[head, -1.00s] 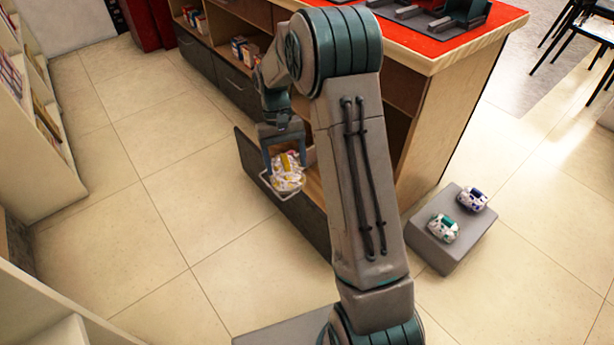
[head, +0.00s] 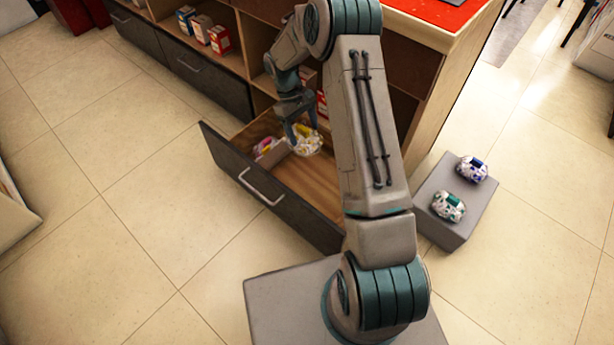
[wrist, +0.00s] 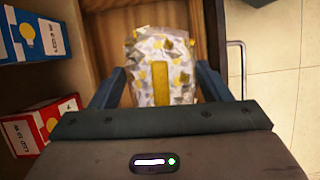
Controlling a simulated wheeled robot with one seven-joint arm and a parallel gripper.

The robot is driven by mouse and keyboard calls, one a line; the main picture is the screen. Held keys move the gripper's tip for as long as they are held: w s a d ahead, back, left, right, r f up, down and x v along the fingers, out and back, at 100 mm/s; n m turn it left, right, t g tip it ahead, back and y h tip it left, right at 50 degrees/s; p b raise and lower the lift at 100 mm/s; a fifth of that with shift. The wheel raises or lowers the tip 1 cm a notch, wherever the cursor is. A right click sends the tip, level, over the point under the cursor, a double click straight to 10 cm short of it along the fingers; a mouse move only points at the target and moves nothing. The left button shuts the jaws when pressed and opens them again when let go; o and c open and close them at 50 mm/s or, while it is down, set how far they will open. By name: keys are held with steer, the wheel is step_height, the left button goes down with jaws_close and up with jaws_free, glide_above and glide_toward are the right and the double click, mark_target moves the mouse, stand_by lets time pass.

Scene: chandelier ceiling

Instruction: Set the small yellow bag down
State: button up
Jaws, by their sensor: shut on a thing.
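The small yellow bag (wrist: 160,68), white with yellow patches and a yellow band, sits between the two fingers of my gripper (wrist: 160,88) in the wrist view. In the head view the bag (head: 309,146) is at my gripper (head: 303,132), over the open drawer (head: 300,192). My gripper is shut on it. In the wrist view the drawer's wooden floor shows beside and beyond the bag. I cannot tell whether the bag touches the floor.
A pink and yellow bag (head: 266,147) lies in the drawer's left part. A grey box (head: 455,200) on the right carries a green-banded bag (head: 448,206) and a purple-banded bag (head: 472,168). Red and blue boxes (wrist: 40,125) stand on the shelf beside the drawer.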

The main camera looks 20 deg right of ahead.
steer(key=w+f+n+b, duration=0.1)
steer(key=f+n+b, duration=0.1)
steer(key=f, duration=0.9)
steer(key=w+f+n+t+h+b, duration=0.1)
steer(key=w+f+n+b, duration=0.1)
steer(key=f, duration=1)
steer(key=shift+a+n+t+b, duration=0.35)
steer(key=shift+n+b, duration=0.25)
steer(key=shift+b, duration=0.35)
steer(key=shift+f, duration=0.1)
steer(key=shift+f+h+b, duration=0.3)
steer(key=shift+f+b, duration=0.25)
steer(key=shift+f, duration=0.1)
steer(key=o, duration=1.3)
steer(key=shift+r, duration=0.1)
